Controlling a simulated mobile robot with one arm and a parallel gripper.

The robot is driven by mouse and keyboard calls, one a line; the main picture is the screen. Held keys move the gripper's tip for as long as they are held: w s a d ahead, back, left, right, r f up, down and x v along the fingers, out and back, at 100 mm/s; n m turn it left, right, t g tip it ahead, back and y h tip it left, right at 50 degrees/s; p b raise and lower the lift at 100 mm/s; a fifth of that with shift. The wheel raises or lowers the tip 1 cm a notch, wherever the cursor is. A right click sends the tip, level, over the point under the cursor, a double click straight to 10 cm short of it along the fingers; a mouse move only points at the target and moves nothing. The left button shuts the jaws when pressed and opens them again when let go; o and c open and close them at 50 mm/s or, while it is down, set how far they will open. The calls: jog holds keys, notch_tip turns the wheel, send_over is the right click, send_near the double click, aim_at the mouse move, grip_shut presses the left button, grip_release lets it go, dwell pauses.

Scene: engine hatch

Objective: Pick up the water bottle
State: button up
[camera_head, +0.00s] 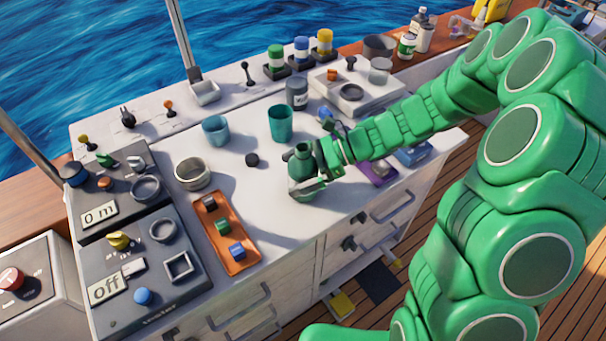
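A tall grey and white bottle (424,36) stands upright at the far back right, beside a shorter white and green bottle (407,45). A dark grey jar-like container (297,92) with a label stands upright at the back middle of the white counter. I cannot tell for certain which is the water bottle. My gripper (308,190) is low over the middle of the counter, apart from all three. My finger opening is too small to read.
A teal cup (281,123) and a blue cup (215,130) stand behind my gripper. An orange tray (249,262) with coloured blocks lies at the front left, near control panels (140,272). The white counter (285,225) is clear just in front of my gripper.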

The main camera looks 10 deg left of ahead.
aim_at(292, 165)
jog(key=c, duration=1.2)
jog(key=shift+r, duration=0.2)
jog(key=shift+r, duration=1.35)
jog(key=shift+s+d+r, duration=0.15)
jog(key=shift+r, duration=0.1)
jog(key=shift+s+d+r, duration=1.1)
jog(key=shift+s+r, duration=0.45)
jog(key=shift+s, duration=0.35)
jog(key=shift+s+d+r, duration=1.05)
jog(key=shift+s+r, duration=0.55)
jog(key=shift+s, duration=0.35)
jog(key=shift+s+d+r, duration=1.1)
jog(key=shift+s+r, duration=0.45)
jog(key=shift+s, duration=0.35)
